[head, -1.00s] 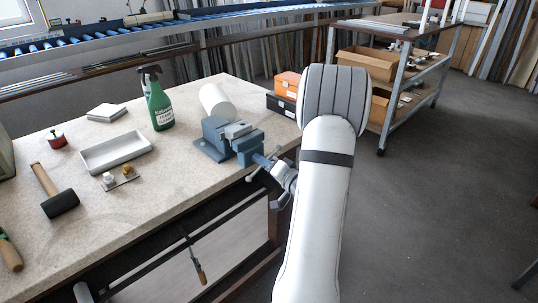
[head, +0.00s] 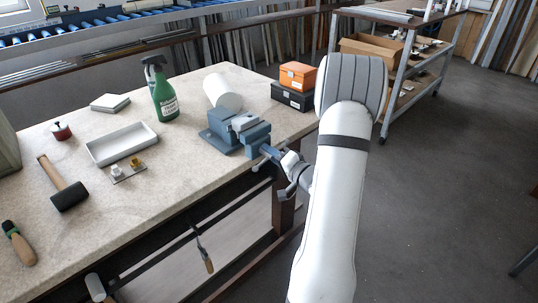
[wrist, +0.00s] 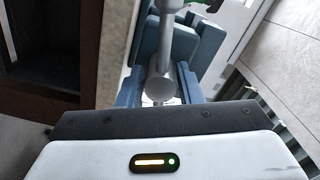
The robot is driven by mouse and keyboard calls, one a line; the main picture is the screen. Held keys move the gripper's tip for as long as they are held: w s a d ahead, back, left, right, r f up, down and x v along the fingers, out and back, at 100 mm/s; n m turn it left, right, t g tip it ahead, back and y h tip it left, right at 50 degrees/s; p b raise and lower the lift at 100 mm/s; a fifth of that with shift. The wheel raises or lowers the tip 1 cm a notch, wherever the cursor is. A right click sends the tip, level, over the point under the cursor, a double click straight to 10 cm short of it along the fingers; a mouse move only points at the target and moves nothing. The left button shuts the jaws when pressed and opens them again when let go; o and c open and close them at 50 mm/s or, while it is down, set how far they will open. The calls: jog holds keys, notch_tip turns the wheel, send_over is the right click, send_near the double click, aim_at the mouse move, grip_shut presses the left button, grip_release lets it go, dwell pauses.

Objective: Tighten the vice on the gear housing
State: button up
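The blue-grey vice (head: 222,138) stands on the bench near its front right edge. Its screw and bar handle (head: 267,155) stick out past the edge toward my gripper (head: 291,170). A light grey piece (head: 243,122) shows at the jaws; I cannot tell whether it is the gear housing or part of the vice. In the wrist view the vice (wrist: 205,45) lies ahead, with its grey screw and round end (wrist: 160,85) just beyond my gripper's dark front edge.
A white cylinder (head: 222,92), a green spray bottle (head: 164,98) and a white tray (head: 120,145) stand behind and left of the vice. Orange (head: 298,75) and black (head: 292,97) boxes stand at the bench's right end. Floor is clear to the right.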

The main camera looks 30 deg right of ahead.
jog(key=o, duration=0.3)
jog(key=shift+a, duration=0.1)
jog(key=shift+s, duration=0.1)
jog(key=v, duration=0.7)
jog(key=shift+s, duration=0.35)
